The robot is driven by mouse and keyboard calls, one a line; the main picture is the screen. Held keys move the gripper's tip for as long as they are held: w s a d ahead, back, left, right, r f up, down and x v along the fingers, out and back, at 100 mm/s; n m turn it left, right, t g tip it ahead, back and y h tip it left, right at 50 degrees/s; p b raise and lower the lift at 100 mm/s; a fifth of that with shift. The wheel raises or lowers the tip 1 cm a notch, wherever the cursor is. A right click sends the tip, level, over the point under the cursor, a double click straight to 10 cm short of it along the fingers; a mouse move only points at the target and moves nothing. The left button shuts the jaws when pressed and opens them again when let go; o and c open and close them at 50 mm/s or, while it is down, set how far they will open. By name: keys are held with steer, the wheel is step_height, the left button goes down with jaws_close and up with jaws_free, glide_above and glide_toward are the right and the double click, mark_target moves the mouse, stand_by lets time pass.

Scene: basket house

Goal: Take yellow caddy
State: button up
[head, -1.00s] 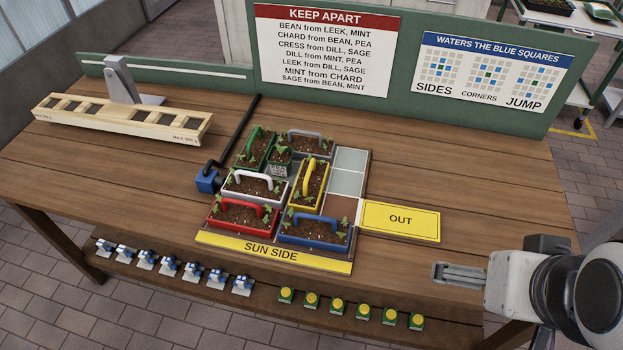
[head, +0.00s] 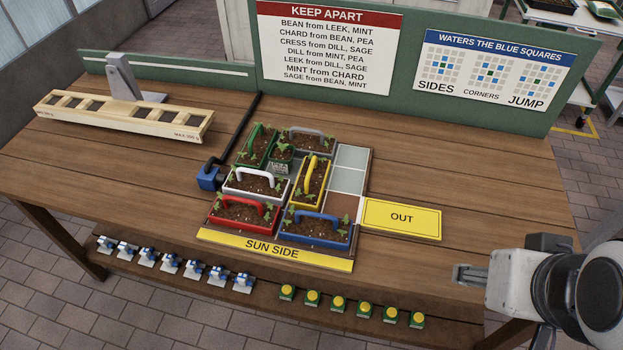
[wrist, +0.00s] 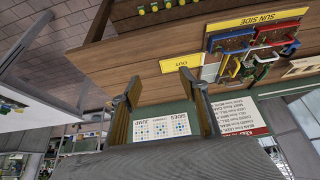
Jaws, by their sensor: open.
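The yellow caddy (head: 303,194) is a narrow planter with soil, seedlings and a yellow handle (head: 311,172). It stands in the tray (head: 214,222), with the white caddy (head: 237,189) to its left, the blue caddy (head: 313,240) in front and the grey caddy (head: 329,153) behind. The yellow caddy shows small in the wrist view (wrist: 233,66). My gripper (head: 460,275) is at the right front of the table, well to the right of the caddy, empty. In the wrist view its two fingers (wrist: 158,100) are spread apart.
A red caddy (head: 232,223) and green caddies (head: 249,150) share the tray. Pale empty cells (head: 348,181) lie right of the yellow caddy. A yellow OUT plate (head: 420,228) lies beside the tray. A wooden rack (head: 60,112) stands at left. Signs (head: 325,50) stand behind.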

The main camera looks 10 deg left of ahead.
steer(key=shift+c, duration=1)
steer(key=n+g, duration=0.2)
glide_toward(310, 174)
steer(key=shift+h, duration=0.3)
steer(key=f, duration=0.1)
steer(key=d+f, duration=0.1)
steer(key=f, duration=0.1)
steer(key=d+f, duration=0.1)
steer(key=shift+s+f, duration=0.3)
steer(key=shift+f, duration=0.1)
steer(key=w, duration=0.1)
steer(key=w+a+r+m, duration=0.1)
steer(key=w+a+r+m+t, duration=0.1)
steer(key=shift+w+r, duration=0.15)
steer(key=shift+w, duration=0.15)
